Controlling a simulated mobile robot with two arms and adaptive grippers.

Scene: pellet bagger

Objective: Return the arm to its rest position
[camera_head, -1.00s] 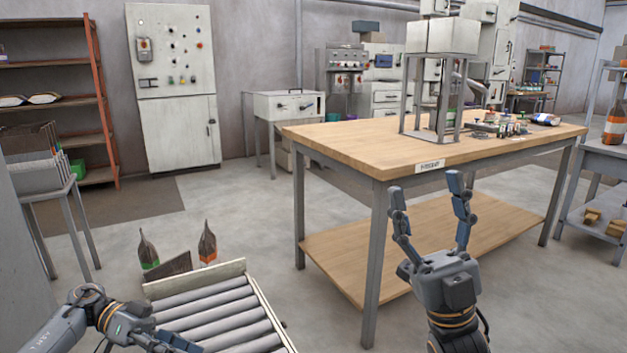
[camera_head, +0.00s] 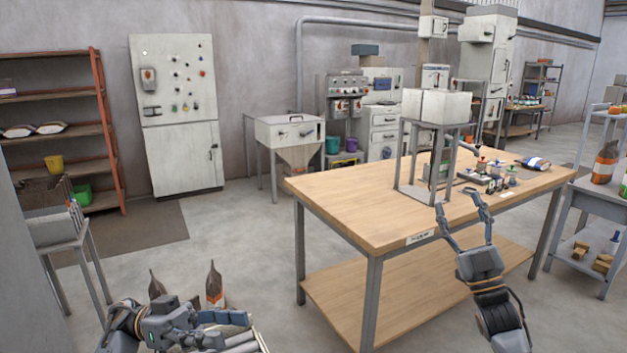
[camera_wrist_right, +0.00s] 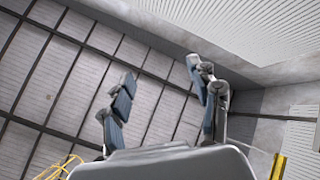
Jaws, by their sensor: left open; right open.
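My right gripper (camera_head: 461,206) is open and empty, fingers pointing up, in front of the wooden workbench (camera_head: 340,203) in the head view. In the right wrist view its two fingers (camera_wrist_right: 160,90) stand apart with nothing between them, against the ceiling and wall. My left gripper (camera_head: 240,326) is open at the bottom left, over the roller conveyor (camera_head: 245,345), and hides most of it. I see nothing held in it.
The bench carries a grey stand (camera_head: 425,160) with a white box and several small parts. A grey shelf cart (camera_head: 590,215) stands at the right. Bottle-shaped bags (camera_head: 215,285) stand behind the conveyor.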

